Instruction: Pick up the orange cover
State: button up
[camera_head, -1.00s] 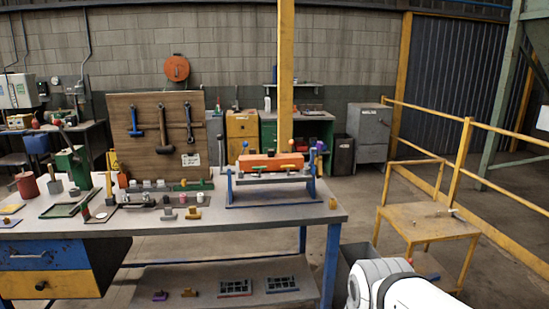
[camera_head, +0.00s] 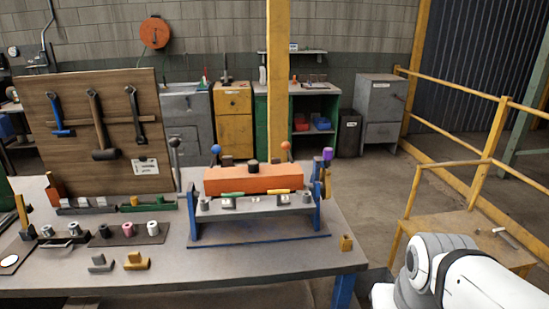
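The orange cover (camera_head: 254,180) is a long block with a dark knob (camera_head: 253,166) on top. It sits across a blue-ended stand (camera_head: 258,208) near the right end of the workbench. Green and yellow strips lie along its front edge. Part of my white and grey arm (camera_head: 462,275) shows at the lower right, apart from the bench. My gripper is out of view.
A tool board (camera_head: 94,128) with hanging tools stands at the back left of the bench. Small blocks (camera_head: 136,261) and a dark tray (camera_head: 124,234) lie left of the stand. A yellow table (camera_head: 470,232) and railing stand at the right.

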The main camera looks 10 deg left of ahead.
aim_at(253, 177)
jog(key=u, duration=0.5)
jog(key=i, duration=1)
jog(key=u, duration=0.7)
jog(key=k, duration=0.9)
jog(key=u, duration=0.15)
jog(key=i, duration=0.9)
jog(key=z, duration=0.05)
